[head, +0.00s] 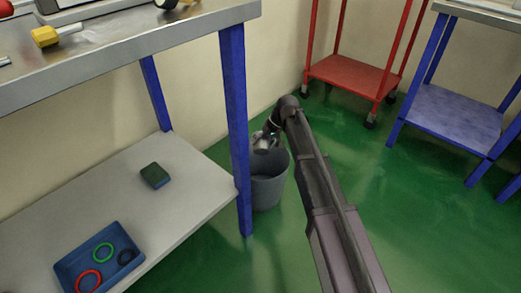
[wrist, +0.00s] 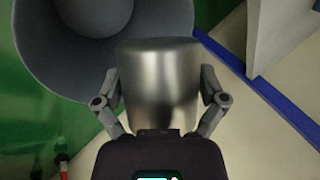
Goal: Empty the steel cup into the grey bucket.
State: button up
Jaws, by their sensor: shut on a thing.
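The grey bucket (head: 268,188) stands on the green floor beside the blue bench leg in the head view. My gripper (head: 262,140) is over the bucket's mouth, at the end of my arm. In the wrist view, my gripper (wrist: 162,98) is shut on the steel cup (wrist: 160,75), one finger on each side. The cup appears tilted over in the head view (head: 261,145). The bucket (wrist: 50,55) opens behind the cup in the wrist view, with a round grey shape inside. The cup's inside is hidden, so I cannot tell what it holds.
A steel-topped bench (head: 130,45) with a blue leg (head: 234,130) stands close left of the bucket. Its lower shelf (head: 150,215) holds a blue tray (head: 75,268) and a green sponge (head: 155,175). A red trolley (head: 355,75) stands behind. Green floor is clear rightward.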

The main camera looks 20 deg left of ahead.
dwell(0.7)
jog(key=shift+a+r+n+t+y+p, duration=0.1)
jog(key=shift+r+n+t+y+p, duration=0.3)
jog(key=shift+t, duration=0.7)
jog(key=shift+w+a+r+n+t+y+b, duration=0.1)
jog(key=shift+w+r+n+t+y+b, duration=0.15)
jog(key=shift+t, duration=0.35)
jog(key=shift+w+a+r+n+t+y+b, duration=0.1)
jog(key=shift+r+t+y, duration=0.25)
jog(key=shift+t, duration=0.25)
jog(key=r+t+y, duration=0.1)
jog(key=w+r+n+t, duration=0.1)
jog(key=t, duration=0.1)
jog(key=shift+a+r+y, duration=0.15)
jog(key=shift+r+y, duration=0.1)
jog(key=shift+y, duration=0.15)
jog(key=shift+w+a+r+n+t+y+b, duration=0.15)
jog(key=shift+w+r+n+t+y+b, duration=0.2)
jog(key=shift+r+t+y+b, duration=0.25)
jog(key=shift+w+a+r+n+t+y+b, duration=0.1)
jog(key=shift+w+r+n+t+y+b, duration=0.2)
jog(key=shift+r+t, duration=0.45)
jog(key=shift+r, duration=0.2)
notch_tip(320, 180, up, 58)
jog(key=p, duration=5.8)
jog(key=shift+r+p, duration=0.25)
jog(key=shift+p, duration=0.1)
